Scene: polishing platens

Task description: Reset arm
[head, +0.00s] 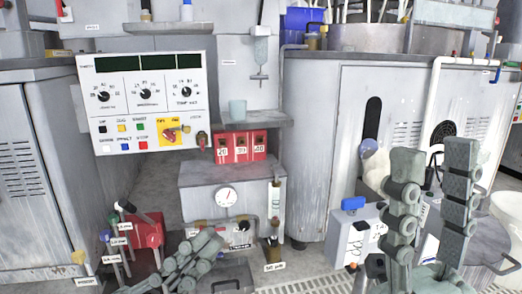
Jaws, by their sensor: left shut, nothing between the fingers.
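The white control panel (140,140) hangs at upper left, with three dark displays, three dials and several coloured buttons. A yellow plate (173,132) with a red switch part sits at its lower right. My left gripper (206,243) is low in the head view, left of the middle, shut and empty, its fingers pointing up and right. My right gripper (432,160) stands upright at the lower right. Its two fingers are wide apart with nothing between them.
A grey box with a round gauge (227,197) stands in the middle, below red numbered blocks (241,146) and a shelf with a pale cup (237,110). Large grey cabinets (315,150) flank the area.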

